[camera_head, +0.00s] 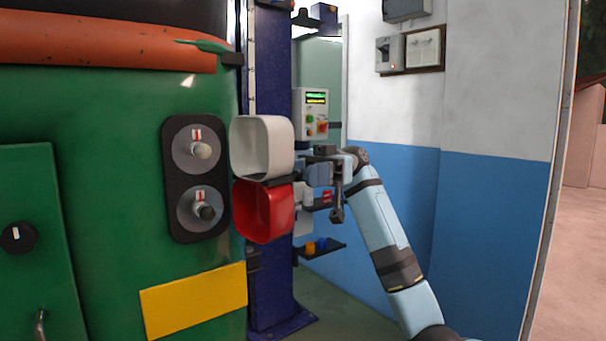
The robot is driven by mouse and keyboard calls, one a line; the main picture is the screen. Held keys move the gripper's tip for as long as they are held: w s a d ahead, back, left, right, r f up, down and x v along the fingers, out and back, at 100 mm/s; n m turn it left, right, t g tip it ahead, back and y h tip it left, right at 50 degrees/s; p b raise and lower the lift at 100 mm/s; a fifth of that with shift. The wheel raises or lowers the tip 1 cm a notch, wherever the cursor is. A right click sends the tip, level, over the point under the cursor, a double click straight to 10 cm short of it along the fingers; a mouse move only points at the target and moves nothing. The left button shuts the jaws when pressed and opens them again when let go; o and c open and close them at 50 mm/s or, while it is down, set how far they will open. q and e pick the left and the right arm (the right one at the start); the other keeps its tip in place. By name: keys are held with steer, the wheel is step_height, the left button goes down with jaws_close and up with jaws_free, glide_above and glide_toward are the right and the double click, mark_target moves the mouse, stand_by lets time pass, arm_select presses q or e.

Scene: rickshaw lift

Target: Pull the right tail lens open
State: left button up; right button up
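The right tail lens is a two-part cover, white above (262,147) and red below (263,212). It stands swung out to the right of the black lamp housing (196,180) on the green rickshaw body, with its hollow side showing. Two round sockets with bulbs (202,151) are exposed in the housing. My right gripper (298,172) is at the lens's right edge, level with the join of white and red. Its fingertips are small and partly hidden there, so their grip on the lens is unclear. My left gripper is out of view.
A blue lift post (272,290) stands behind the lens. A control box (312,114) and small shelves with coloured items (316,247) are behind the gripper. A blue and white wall (490,200) is at right. A yellow plate (195,300) is below the housing.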

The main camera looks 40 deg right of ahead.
steer(key=shift+d, duration=0.1)
arm_select(q)
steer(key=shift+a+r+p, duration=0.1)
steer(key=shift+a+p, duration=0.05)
steer(key=shift+p, duration=0.5)
arm_select(e)
steer(key=w+d, duration=0.2)
steer(key=d, duration=1.1)
steer(key=shift+w+d, duration=0.2)
steer(key=shift+w, duration=0.1)
